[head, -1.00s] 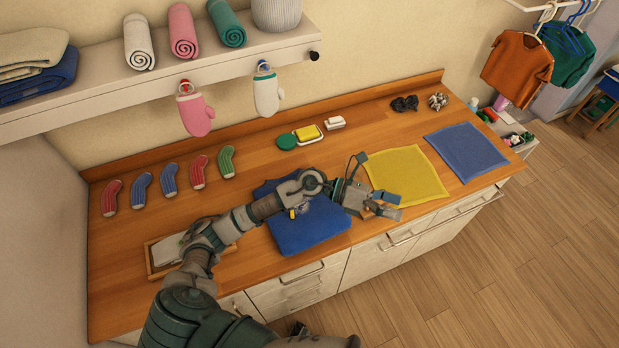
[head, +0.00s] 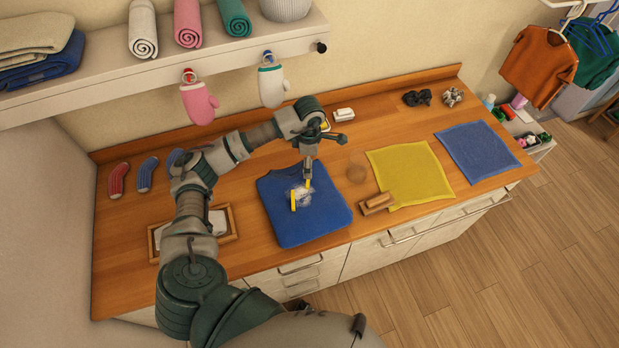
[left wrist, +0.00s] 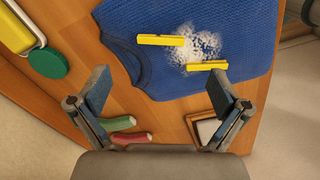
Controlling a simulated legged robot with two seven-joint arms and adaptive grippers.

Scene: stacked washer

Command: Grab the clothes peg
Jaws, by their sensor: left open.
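Two yellow sticks, which look like clothes pegs, lie on the blue shirt (head: 318,222) on either side of a white fuzzy patch (left wrist: 198,47). One peg (left wrist: 162,40) is farther from my fingers in the left wrist view; the other peg (left wrist: 206,65) is close to the right finger in that view. In the head view the pegs (head: 294,201) are small and partly behind my gripper. My left gripper (left wrist: 160,92) is open and empty above the shirt, pointing down. It also shows in the head view (head: 308,172). My right gripper is not in view.
A wooden brush-like block (head: 378,203) lies by the yellow cloth (head: 415,170). A blue cloth (head: 478,148) is farther right. A framed tray (head: 228,220) and colored socks (head: 118,180) are left. Mittens (head: 272,86) hang from the shelf (head: 220,55) above.

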